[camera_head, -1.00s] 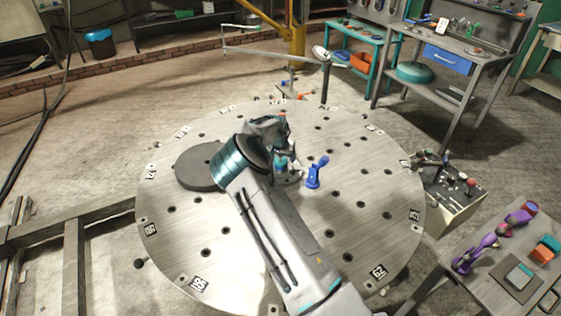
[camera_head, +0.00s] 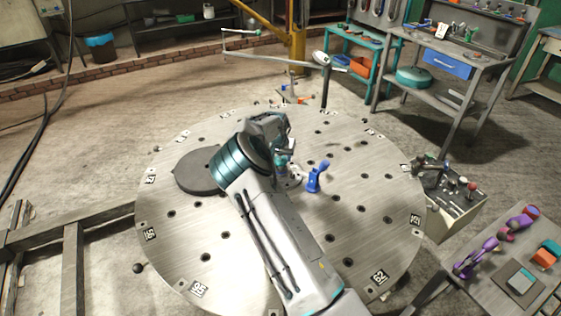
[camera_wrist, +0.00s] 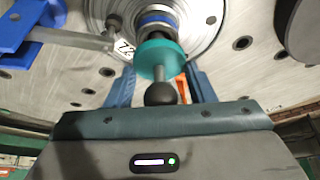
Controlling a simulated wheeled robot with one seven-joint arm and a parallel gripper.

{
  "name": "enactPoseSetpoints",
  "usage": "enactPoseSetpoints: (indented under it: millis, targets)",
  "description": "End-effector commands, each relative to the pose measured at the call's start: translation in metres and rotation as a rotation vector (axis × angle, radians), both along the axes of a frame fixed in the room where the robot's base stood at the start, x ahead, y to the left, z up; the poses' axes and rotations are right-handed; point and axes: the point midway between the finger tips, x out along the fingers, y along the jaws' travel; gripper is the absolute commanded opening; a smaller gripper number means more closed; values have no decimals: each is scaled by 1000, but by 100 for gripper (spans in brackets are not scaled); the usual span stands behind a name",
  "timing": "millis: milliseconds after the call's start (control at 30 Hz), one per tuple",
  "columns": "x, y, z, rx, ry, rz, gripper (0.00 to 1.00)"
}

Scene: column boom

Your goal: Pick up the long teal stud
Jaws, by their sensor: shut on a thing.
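The long teal stud shows in the wrist view as a teal disc (camera_wrist: 168,61) with a grey shank and a dark ball end towards the camera. My gripper (camera_wrist: 161,84) has its blue fingers on either side of the stud and is shut on it. Beyond the disc is a round metal fitting (camera_wrist: 190,25) with a blue ring; the disc hides part of it, and I cannot tell whether the stud touches it. In the head view my gripper (camera_head: 284,158) is over the middle of the round table, and my arm hides most of the stud.
The round metal table (camera_head: 345,220) has several holes and numbered tags. A blue clamp (camera_head: 317,178) stands just right of my gripper. A dark grey disc (camera_head: 196,172) lies to the left. A bench with purple tools (camera_head: 475,258) is at lower right.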

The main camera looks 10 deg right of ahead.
Motion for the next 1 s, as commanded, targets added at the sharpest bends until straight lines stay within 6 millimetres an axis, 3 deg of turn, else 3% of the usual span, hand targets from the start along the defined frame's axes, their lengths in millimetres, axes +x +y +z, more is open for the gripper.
enactPoseSetpoints:
  millis: [600,800,1000]
  targets:
    - [1,0,124,1,-3,1,22]
    - [0,-1,148,0,-2,-1,22]
    - [0,-1,155,-1,-1,-1,22]
